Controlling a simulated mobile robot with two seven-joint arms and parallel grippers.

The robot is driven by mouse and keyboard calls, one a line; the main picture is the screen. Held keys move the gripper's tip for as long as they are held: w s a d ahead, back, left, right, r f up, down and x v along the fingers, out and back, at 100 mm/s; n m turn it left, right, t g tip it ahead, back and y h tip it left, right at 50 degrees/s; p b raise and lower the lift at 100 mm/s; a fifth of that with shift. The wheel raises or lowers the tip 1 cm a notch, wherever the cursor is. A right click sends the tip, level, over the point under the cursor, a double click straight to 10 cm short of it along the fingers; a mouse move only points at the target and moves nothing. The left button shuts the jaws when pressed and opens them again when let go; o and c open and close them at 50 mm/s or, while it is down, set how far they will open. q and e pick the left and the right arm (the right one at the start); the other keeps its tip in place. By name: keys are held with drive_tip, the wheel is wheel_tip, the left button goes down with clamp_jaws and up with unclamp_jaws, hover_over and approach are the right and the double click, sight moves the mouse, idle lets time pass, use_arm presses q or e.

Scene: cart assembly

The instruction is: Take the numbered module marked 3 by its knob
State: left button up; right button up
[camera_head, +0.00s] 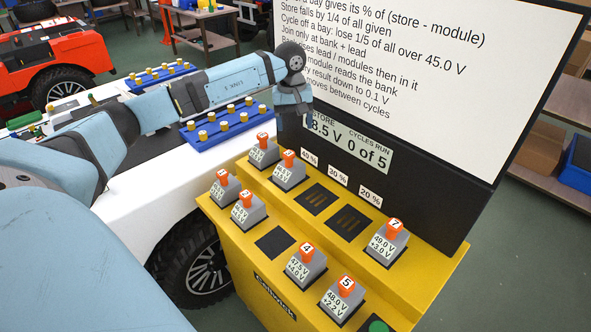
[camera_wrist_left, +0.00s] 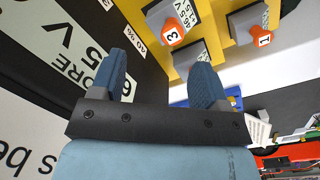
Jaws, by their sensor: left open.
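The module marked 3 is a grey block with a value label and an orange knob. In the left wrist view its knob (camera_wrist_left: 174,34) shows the 3, beyond my fingers. By its place beside a 40 % label, it is the rear-row module (camera_head: 288,174) in the head view, seated on the yellow bank. My left gripper (camera_head: 294,122) points down in front of the dark display panel, above and behind that module, apart from its knob. In the wrist view its two blue fingers (camera_wrist_left: 162,80) are spread with nothing between them. My right gripper is not in view.
The module marked 1 (camera_wrist_left: 262,38) sits close beside module 3. Other knobbed modules, including 4 (camera_head: 307,265), 5 (camera_head: 342,298) and 7 (camera_head: 387,242), stand on the yellow bank (camera_head: 262,285). Empty dark bays (camera_head: 317,199) lie right of module 3. The display panel (camera_head: 420,205) rises behind.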

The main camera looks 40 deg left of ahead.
sight(289, 153)
use_arm(q)
drive_tip(key=shift+y, duration=0.5)
drive_tip(key=f, duration=0.2)
drive_tip(key=a+f, duration=0.1)
drive_tip(key=f, duration=0.1)
drive_tip(key=a+f, duration=0.1)
drive_tip(key=f, duration=0.2)
drive_tip(key=shift+w+a+f+p, duration=0.1)
drive_tip(key=shift+a+p, duration=0.1)
drive_tip(key=shift+p, duration=0.1)
wheel_tip(289, 153, down, 5)
drive_tip(key=shift+r+p, duration=0.2)
drive_tip(key=shift+p, duration=0.35)
drive_tip(key=shift+f, duration=0.35)
drive_tip(key=c, duration=1)
clamp_jaws()
drive_tip(key=shift+r, duration=0.1)
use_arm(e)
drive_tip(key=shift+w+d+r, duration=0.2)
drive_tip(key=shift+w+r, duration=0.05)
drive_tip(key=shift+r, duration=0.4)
